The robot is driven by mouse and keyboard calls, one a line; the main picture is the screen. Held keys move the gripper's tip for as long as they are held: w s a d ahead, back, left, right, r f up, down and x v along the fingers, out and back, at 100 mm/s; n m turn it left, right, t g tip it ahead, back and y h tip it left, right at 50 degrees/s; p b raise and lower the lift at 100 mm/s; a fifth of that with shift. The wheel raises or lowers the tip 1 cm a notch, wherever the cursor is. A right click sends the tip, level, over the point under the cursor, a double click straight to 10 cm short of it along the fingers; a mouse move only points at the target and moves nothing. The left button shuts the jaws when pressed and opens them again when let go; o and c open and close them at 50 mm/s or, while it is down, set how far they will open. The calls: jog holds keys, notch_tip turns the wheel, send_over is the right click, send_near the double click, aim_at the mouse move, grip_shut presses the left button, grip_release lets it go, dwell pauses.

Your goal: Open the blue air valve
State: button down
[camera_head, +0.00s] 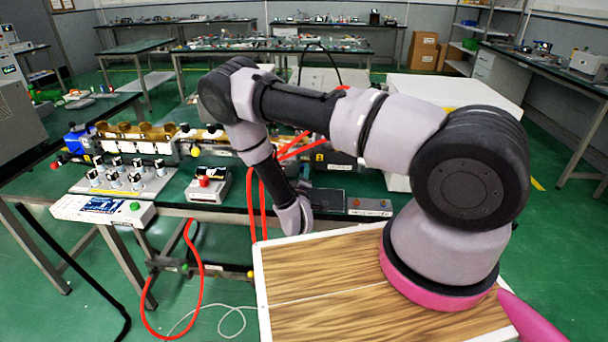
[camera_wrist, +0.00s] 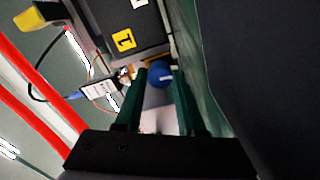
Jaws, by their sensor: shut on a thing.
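The blue air valve (camera_wrist: 160,75) shows in the wrist view as a small round blue knob between the tips of my gripper (camera_wrist: 161,86). The two dark green fingers are closed on its sides. The part of the valve beyond the fingertips is mostly hidden. In the head view, my arm bends down past the near edge of the workbench, and neither the gripper nor the blue valve can be made out there.
A dark unit with a yellow label "1" (camera_wrist: 124,40) lies just beyond the fingers. Red hoses (camera_wrist: 35,105) run at the left.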

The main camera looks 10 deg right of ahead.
jog(key=n, duration=0.8)
jog(key=shift+s+n, duration=0.1)
jog(key=shift+n, duration=0.3)
jog(key=n, duration=0.4)
jog(key=shift+n, duration=2.3)
jog(key=c, duration=0.5)
grip_release()
jog(key=shift+a+r, duration=0.1)
jog(key=shift+r, duration=0.05)
